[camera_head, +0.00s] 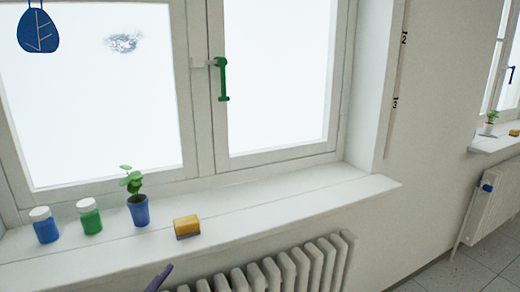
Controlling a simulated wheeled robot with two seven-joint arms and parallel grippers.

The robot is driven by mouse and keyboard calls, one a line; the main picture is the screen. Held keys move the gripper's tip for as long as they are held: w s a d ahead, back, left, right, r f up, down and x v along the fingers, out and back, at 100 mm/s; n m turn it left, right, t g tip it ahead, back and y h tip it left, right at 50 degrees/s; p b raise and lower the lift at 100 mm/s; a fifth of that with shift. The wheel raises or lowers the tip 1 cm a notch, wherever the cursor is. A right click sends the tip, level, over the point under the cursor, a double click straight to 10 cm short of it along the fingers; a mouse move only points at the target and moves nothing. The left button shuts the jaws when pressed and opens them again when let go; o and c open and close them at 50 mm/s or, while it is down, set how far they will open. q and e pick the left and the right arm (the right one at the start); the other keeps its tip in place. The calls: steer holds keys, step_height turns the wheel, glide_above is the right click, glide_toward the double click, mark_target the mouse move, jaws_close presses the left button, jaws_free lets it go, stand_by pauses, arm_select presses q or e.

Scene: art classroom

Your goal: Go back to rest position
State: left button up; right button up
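Neither of my grippers can be made out in the head view. A slim dark purple piece (158,278) pokes up at the bottom edge in front of the sill, and I cannot tell what it belongs to. A green window handle (222,80) hangs downward on the frame of the window, whose sashes look shut.
On the white windowsill (290,205) stand a blue jar (45,229), a green jar (90,220), a plant in a blue pot (138,210) and a yellow sponge (187,226). A radiator (300,265) is below. A second window sill (500,143) is at right.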

arm_select(q)
steer(key=s+a+f+n+g+y, duration=0.1)
steer(key=s+f+n+g, duration=0.4)
steer(key=s+f, duration=2)
steer(key=a+f+g, duration=0.1)
steer(key=g, duration=0.2)
steer(key=shift+n+y, duration=0.4)
arm_select(e)
steer(key=shift+s+d+f+g, duration=0.15)
steer(key=shift+s+f, duration=0.2)
steer(key=shift+s, duration=0.1)
steer(key=shift+s+d+f+g, duration=0.15)
steer(key=shift+s+f, duration=0.15)
steer(key=shift+s, duration=0.15)
